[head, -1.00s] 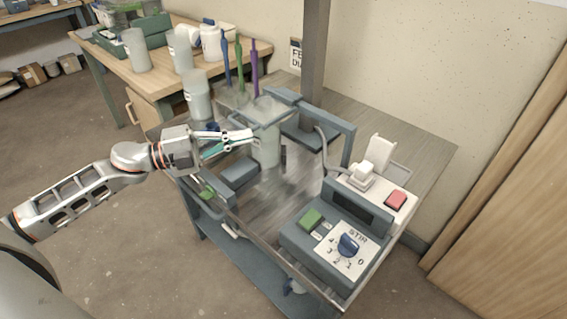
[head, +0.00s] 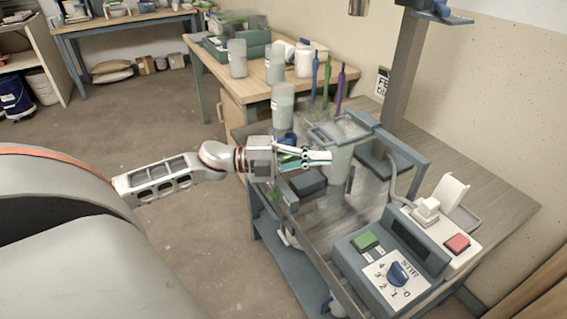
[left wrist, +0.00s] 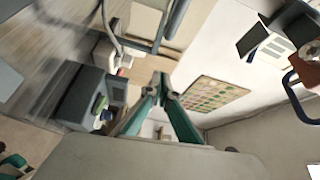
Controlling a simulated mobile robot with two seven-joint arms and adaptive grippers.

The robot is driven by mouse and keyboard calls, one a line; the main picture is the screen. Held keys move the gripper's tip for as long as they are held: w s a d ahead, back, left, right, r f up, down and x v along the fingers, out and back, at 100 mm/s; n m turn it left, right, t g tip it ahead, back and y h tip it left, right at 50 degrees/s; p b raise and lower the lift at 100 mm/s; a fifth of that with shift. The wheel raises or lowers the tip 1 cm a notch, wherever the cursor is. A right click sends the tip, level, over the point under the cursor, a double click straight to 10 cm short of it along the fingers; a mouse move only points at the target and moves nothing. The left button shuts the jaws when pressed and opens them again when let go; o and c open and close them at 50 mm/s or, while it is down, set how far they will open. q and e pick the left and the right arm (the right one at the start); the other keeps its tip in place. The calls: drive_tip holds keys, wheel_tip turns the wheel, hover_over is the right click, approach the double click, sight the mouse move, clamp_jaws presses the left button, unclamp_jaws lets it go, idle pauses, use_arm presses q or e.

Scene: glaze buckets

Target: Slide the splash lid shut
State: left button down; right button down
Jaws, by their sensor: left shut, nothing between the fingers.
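The splash lid (head: 345,131) is a clear panel with blue-grey edging at the top of a translucent bucket (head: 340,165). The bucket stands on the grey bench. My left gripper (head: 329,157) has teal fingers and is shut and empty. In the head view its tips appear just below and left of the lid, overlapping the bucket's side. I cannot tell whether they touch. In the left wrist view the closed fingers (left wrist: 161,82) point toward the blurred station, with a blue-grey bar beyond. My right gripper is not in view.
A grey post (head: 405,75) rises behind the bucket. Translucent containers (head: 282,105) stand behind my left gripper.

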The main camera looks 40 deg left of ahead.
use_arm(q)
drive_tip(key=v, duration=0.9)
drive_tip(key=shift+a+f+p, duration=0.2)
drive_tip(key=shift+p, duration=0.25)
